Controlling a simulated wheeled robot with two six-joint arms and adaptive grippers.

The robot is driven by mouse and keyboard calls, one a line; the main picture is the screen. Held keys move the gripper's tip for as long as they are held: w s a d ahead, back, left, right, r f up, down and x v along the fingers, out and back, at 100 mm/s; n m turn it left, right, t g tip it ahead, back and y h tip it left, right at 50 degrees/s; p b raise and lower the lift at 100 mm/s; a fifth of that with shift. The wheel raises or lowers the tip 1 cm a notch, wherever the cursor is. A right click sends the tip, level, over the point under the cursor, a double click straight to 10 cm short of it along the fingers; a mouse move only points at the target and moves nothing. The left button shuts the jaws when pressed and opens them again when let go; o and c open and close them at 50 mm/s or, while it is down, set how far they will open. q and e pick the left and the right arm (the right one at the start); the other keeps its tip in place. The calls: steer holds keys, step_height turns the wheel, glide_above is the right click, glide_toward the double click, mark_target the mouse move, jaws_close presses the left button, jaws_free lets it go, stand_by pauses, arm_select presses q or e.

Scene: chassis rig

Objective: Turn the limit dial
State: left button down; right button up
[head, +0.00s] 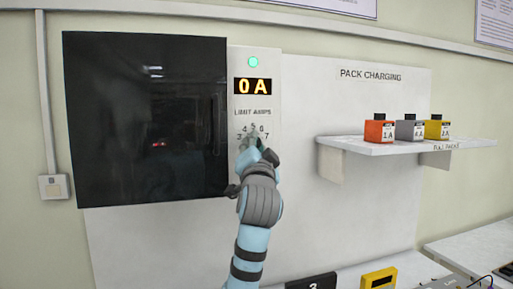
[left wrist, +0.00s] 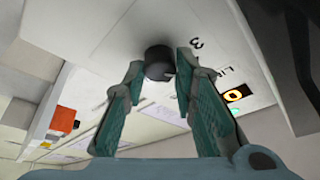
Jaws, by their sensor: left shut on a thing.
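The limit dial (left wrist: 158,62) is a dark round knob on the white charger panel (head: 299,200). In the left wrist view it sits between the two fingers of my left gripper (left wrist: 159,69), which is shut on it. In the head view my left gripper (head: 253,150) covers the dial, so its pointer cannot be read. Scale numbers 3 to 7 show around it, under the words LIMIT AMPS (head: 252,112). The amber display (head: 253,87) above reads 0 A. A green lamp (head: 253,62) is lit at the top. My right gripper is not in view.
A large dark glossy panel (head: 145,120) stands directly left of the dial strip. At right, a shelf (head: 400,148) holds an orange pack (head: 379,131), a grey pack (head: 409,129) and a yellow pack (head: 436,128). Black (head: 312,282) and yellow (head: 378,279) items lie below.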

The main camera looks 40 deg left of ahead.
arm_select(q)
steer(key=c, duration=1.3)
jaws_free()
steer(key=shift+a, duration=0.2)
steer(key=v, duration=1.2)
steer(key=shift+w+a+f, duration=0.1)
